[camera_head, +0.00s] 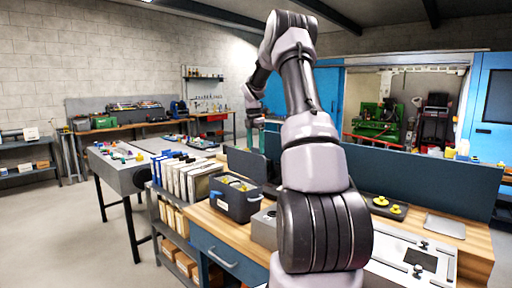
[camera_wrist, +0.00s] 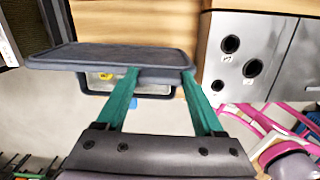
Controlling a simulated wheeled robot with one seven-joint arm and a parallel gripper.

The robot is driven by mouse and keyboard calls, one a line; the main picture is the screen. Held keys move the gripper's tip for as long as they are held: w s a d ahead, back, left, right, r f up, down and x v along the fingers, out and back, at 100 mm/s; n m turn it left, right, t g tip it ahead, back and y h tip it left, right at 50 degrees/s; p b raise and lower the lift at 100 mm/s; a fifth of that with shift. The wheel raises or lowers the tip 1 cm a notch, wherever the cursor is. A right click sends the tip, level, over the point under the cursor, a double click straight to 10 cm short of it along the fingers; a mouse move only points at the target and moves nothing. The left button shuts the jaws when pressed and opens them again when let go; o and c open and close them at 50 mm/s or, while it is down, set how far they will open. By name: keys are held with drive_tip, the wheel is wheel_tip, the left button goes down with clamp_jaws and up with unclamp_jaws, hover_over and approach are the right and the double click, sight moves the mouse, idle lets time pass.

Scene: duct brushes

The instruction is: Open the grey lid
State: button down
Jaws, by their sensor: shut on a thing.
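The grey lid (camera_head: 248,166) stands raised, roughly upright, at the back of a dark grey box (camera_head: 236,202) on the workbench. The box is open at the top, with yellow pieces showing inside and blue on its side. In the wrist view the lid (camera_wrist: 105,55) is a flat dark panel with rounded corners, and part of the box (camera_wrist: 98,82) shows past its edge. My gripper (camera_wrist: 160,73) has its green fingers on the lid's near edge and is shut on it. In the head view my gripper (camera_head: 257,133) is small, just above the lid.
White binders (camera_head: 190,178) stand left of the box. A grey block with black holes (camera_wrist: 240,62) is beside it. A dark blue divider panel (camera_head: 395,180) runs behind the bench. A tray with yellow knobs (camera_head: 385,207) lies to the right.

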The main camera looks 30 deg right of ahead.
drive_tip(key=shift+s+d+f, duration=0.1)
drive_tip(key=shift+s+f, duration=0.05)
drive_tip(key=shift+f, duration=0.05)
